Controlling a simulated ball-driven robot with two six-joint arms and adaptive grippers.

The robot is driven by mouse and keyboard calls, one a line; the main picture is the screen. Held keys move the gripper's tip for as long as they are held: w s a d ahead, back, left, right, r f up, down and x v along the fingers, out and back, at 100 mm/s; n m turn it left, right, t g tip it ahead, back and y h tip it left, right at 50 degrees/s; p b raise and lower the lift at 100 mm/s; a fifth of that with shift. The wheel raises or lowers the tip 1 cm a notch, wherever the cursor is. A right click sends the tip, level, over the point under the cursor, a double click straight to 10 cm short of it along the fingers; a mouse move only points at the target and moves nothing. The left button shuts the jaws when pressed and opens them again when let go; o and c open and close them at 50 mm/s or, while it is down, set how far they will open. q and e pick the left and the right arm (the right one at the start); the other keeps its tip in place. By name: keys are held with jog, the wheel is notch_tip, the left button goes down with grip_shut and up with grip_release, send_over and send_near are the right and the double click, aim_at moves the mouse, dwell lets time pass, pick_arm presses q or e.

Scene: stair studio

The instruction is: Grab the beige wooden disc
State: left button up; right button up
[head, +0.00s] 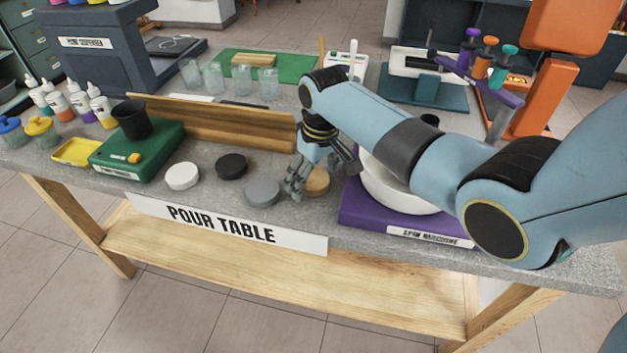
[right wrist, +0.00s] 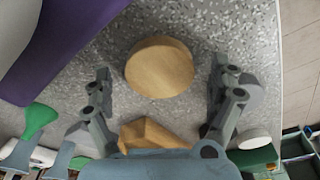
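The beige wooden disc (head: 318,183) lies on the grey speckled pour table, partly hidden behind my right gripper (head: 316,176). In the right wrist view the disc (right wrist: 160,66) lies whole and clear between the spread fingers of my right gripper (right wrist: 162,82), a little beyond their tips. The right fingers are open, one on each side, with a gap to the disc. The gripper is empty and points down at it. My left gripper does not show in either view.
A grey disc (head: 263,191), a black disc (head: 231,166) and a white disc (head: 182,176) lie to the left. The purple spin machine (head: 352,212) stands close on the right. A wooden board (head: 215,125) stands behind. The table's front edge is near.

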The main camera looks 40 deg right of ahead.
jog(key=c, duration=1.1)
